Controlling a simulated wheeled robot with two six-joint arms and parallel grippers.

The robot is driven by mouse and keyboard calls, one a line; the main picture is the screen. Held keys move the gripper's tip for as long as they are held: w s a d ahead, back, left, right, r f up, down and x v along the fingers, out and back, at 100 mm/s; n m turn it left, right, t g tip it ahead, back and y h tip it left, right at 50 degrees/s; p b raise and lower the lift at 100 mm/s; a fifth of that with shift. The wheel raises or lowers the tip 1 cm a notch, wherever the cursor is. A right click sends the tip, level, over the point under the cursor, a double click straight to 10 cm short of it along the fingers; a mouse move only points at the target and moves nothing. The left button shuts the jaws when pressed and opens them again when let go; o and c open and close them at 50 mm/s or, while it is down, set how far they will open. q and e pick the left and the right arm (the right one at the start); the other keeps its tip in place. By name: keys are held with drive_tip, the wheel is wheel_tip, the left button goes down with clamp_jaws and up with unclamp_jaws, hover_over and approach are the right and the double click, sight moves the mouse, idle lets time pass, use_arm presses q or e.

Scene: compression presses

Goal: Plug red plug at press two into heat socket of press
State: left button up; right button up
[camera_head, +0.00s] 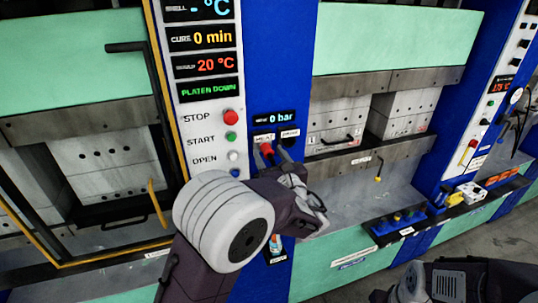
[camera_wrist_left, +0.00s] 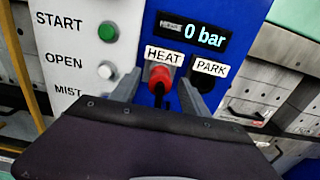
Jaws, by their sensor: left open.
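The red plug (camera_head: 266,149) is at the HEAT socket on the blue panel, directly below the HEAT label (camera_head: 263,138). In the left wrist view the red plug (camera_wrist_left: 160,76) covers the socket, with its dark rear end toward me; how deep it sits cannot be told. My left gripper (camera_head: 274,158) is open at the panel. In the wrist view its fingers (camera_wrist_left: 159,93) stand apart on either side of the plug, with visible gaps. My right gripper is out of view.
The STOP (camera_head: 230,117), START and OPEN buttons are left of the sockets, with a 0 bar display (camera_head: 274,118) above. An open guard frame (camera_head: 163,90) stands at left. A dark tray (camera_head: 400,226) with small parts lies on the ledge at right.

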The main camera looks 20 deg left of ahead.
use_arm(q)
drive_tip(key=b+v, duration=0.2)
drive_tip(key=v, duration=0.6)
drive_tip(key=shift+s, duration=0.15)
drive_tip(key=shift+d, duration=0.1)
